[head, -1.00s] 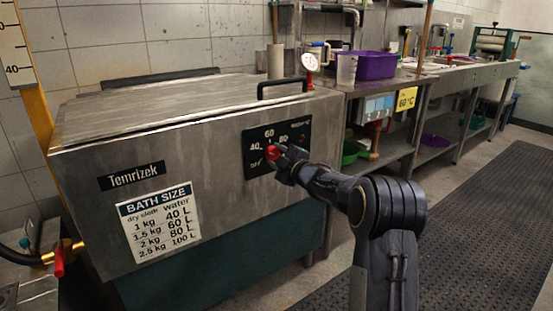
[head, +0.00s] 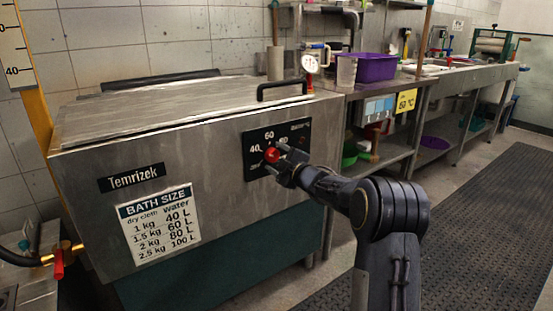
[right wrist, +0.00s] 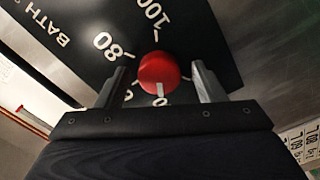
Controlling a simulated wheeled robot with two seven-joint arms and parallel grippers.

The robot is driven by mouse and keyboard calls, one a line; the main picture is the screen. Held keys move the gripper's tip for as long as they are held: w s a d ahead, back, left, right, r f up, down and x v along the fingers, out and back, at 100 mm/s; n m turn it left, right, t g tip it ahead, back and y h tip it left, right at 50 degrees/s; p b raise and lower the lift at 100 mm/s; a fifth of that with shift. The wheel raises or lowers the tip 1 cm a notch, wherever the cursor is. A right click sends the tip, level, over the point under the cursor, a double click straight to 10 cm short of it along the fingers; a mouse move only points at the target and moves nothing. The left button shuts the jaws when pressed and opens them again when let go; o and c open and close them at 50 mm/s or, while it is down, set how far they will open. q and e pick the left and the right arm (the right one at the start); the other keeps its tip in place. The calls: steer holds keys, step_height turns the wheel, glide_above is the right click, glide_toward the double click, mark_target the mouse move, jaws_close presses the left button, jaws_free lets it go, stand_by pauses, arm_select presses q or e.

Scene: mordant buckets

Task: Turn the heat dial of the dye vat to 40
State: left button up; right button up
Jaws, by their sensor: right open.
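The dye vat (head: 90,225) is a steel box with a black dial panel (head: 291,135) on its front. The red heat dial (head: 271,155) sits on the panel, and also shows in the right wrist view (right wrist: 158,70). There its white mark points down, toward a partly hidden number of which a 0 shows; 80 and 100 lie above. My right gripper (head: 283,160) is open just in front of the dial. In the right wrist view its fingers (right wrist: 157,84) stand on either side of the dial with gaps. My left gripper is not in view.
A black handle (head: 282,86) stands on the vat lid above the panel. A steel bench (head: 425,80) with a purple tub (head: 377,67) runs along the wall at right. A brass tap with a red lever (head: 58,264) is at lower left. The floor mat (head: 470,190) is clear.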

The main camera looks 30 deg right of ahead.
steer(key=s+p, duration=0.1)
steer(key=s, duration=0.6)
steer(key=shift+s+d, duration=0.2)
steer(key=shift+d, duration=0.1)
steer(key=s+a+m+g+h, duration=0.2)
steer(key=s+m, duration=0.4)
steer(key=s, duration=0.1)
steer(key=s+a+m+g+h, duration=0.25)
steer(key=s+m, duration=0.25)
steer(key=s, duration=0.3)
steer(key=s+a+f+m+g+y, duration=0.2)
steer(key=s+a+f+g+y, duration=0.15)
steer(key=s+a, duration=0.7)
steer(key=s+a+f+m+g+y, duration=0.25)
steer(key=s+a+f+g, duration=0.2)
steer(key=s+a, duration=0.65)
steer(key=s+d+r+p, duration=0.1)
steer(key=r+p, duration=1.4)
steer(key=p, duration=0.1)
steer(key=s+d+r+p, duration=0.1)
steer(key=d+r+p, duration=0.1)
steer(key=r+p, duration=1.4)
steer(key=shift+r+n+y+p, duration=0.35)
steer(key=shift+n+p, duration=0.1)
steer(key=shift+p, duration=0.15)
